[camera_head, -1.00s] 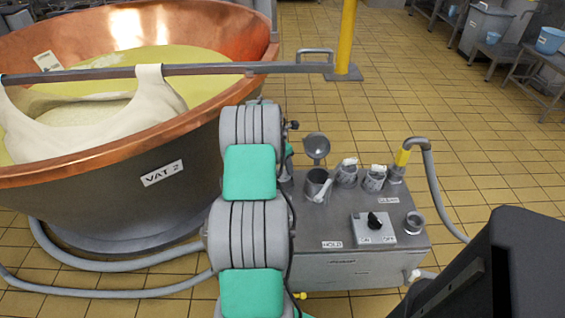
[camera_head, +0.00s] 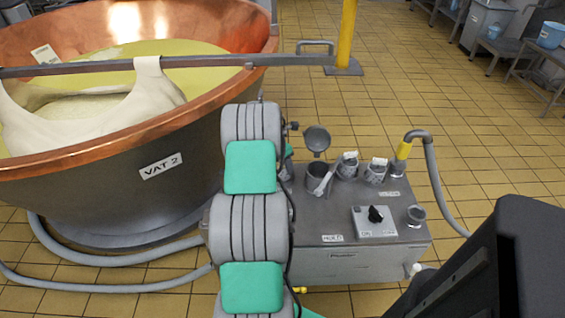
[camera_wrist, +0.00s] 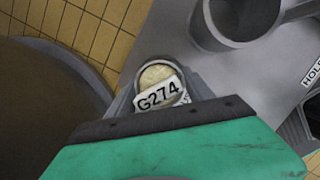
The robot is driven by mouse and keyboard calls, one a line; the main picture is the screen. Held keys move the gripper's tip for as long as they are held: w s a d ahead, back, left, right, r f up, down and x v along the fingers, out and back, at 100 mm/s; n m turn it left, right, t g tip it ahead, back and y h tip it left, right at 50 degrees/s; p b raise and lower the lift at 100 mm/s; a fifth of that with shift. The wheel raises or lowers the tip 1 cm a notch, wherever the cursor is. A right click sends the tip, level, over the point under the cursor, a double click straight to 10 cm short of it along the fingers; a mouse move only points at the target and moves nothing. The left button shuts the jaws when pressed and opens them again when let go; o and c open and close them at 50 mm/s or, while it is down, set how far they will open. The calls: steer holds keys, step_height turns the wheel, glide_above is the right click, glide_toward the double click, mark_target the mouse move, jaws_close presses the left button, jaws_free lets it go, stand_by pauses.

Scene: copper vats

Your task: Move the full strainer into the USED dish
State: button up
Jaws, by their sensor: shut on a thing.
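A small round strainer with pale contents (camera_wrist: 158,74) and a white tag reading G274 (camera_wrist: 160,95) sits at my gripper (camera_wrist: 165,118) in the wrist view. My gripper, green with a dark edge, is shut on it; the fingertips are mostly hidden. In the head view my arm hides the gripper and most of the strainer. The grey cart (camera_head: 335,222) carries several small cups, including two with white tags (camera_head: 347,166) (camera_head: 376,171). A plain round cup (camera_head: 415,215) stands at the cart's right. I cannot read which dish is marked USED.
A switch box (camera_head: 374,221) and hose (camera_head: 432,180) are at the right. The copper vat (camera_head: 120,150) fills the left.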

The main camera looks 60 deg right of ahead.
steer(key=shift+f, duration=0.6)
stand_by(0.5)
steer(key=o, duration=1.8)
